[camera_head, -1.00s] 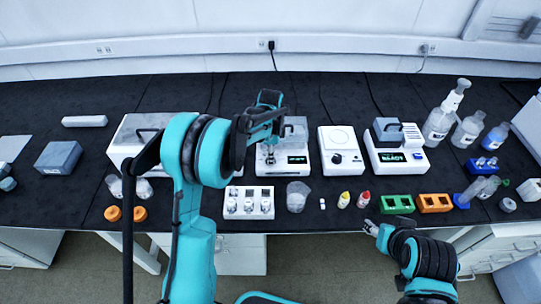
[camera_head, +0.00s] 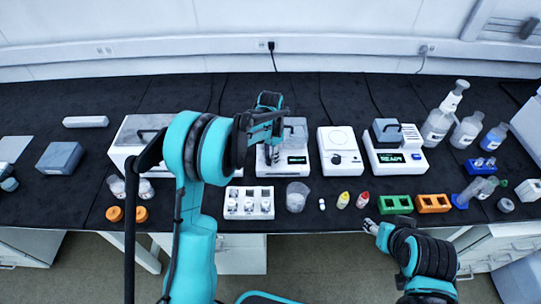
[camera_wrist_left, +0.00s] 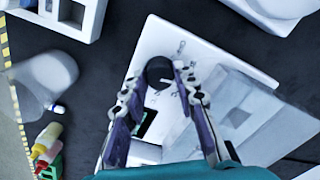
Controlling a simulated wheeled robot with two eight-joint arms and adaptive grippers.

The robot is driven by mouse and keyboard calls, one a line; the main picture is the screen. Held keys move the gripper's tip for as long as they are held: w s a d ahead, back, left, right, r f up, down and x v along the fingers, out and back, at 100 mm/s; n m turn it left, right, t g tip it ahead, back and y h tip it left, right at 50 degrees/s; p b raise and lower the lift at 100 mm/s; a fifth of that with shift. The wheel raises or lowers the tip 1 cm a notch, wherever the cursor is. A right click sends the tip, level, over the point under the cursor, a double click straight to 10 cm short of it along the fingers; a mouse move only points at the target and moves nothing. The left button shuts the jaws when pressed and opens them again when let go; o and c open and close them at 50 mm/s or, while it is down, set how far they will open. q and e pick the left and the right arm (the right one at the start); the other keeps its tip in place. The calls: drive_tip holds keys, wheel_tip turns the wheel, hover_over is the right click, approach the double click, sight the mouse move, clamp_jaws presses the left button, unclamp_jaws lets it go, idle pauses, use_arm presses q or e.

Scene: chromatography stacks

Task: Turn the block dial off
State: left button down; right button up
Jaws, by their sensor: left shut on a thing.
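The white block device (camera_head: 284,171) stands on the black bench in front of me, with a lit green display (camera_head: 297,160) and a grey cover (camera_head: 296,134). Its dark round dial (camera_wrist_left: 158,72) shows in the left wrist view, between my left fingertips. My left gripper (camera_head: 270,156) reaches down over the device's front left and is shut on the dial; in the left wrist view the fingers (camera_wrist_left: 158,74) sit on either side of it. The gripper partly hides the dial in the head view. My right gripper (camera_head: 370,226) is low at the bench's front edge, too small to read.
A white device with a knob (camera_head: 341,152) stands to the right, and another with a lit display (camera_head: 396,158) beyond it. Green (camera_head: 395,204) and orange (camera_head: 433,203) racks lie front right.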

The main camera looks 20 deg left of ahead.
use_arm(q)
drive_tip(key=n, duration=0.6)
drive_tip(key=shift+p, duration=0.3)
drive_tip(key=n, duration=0.6)
drive_tip(key=shift+n, duration=0.3)
drive_tip(key=c, duration=1.2)
unclamp_jaws()
drive_tip(key=shift+r, duration=0.1)
wheel_tip(320, 180, up, 12)
drive_tip(key=shift+f, duration=0.15)
